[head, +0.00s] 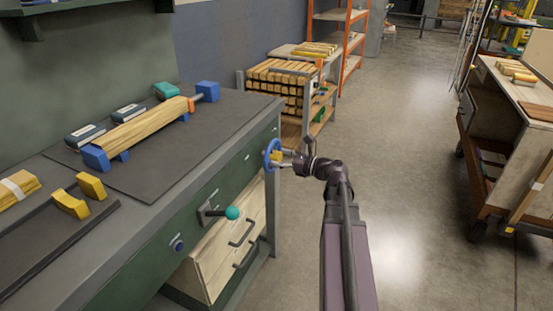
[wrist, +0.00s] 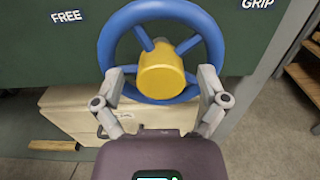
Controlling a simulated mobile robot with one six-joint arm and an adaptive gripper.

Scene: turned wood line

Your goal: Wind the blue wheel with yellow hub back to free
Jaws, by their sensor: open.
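The blue wheel (head: 267,149) with the yellow hub is on the green front panel, near the bench's right end. In the wrist view the wheel (wrist: 108,45) faces me, with its yellow hub (wrist: 161,75) in the middle. A white FREE label (wrist: 67,17) is on the panel to its left and a GRIP label (wrist: 258,3) to its right. My gripper (wrist: 160,77) is open, its two fingers apart on either side of the hub and overlapping the lower rim. Contact cannot be told. In the head view my gripper (head: 285,160) is at the wheel.
A lever with a teal ball (head: 232,213) and a blue knob (head: 178,244) are further left on the panel. Pale drawers (head: 222,262) are below. A wooden bar (head: 145,128) lies between blue blocks on the bench. The floor (head: 410,170) to the right is clear up to a cart (head: 500,150).

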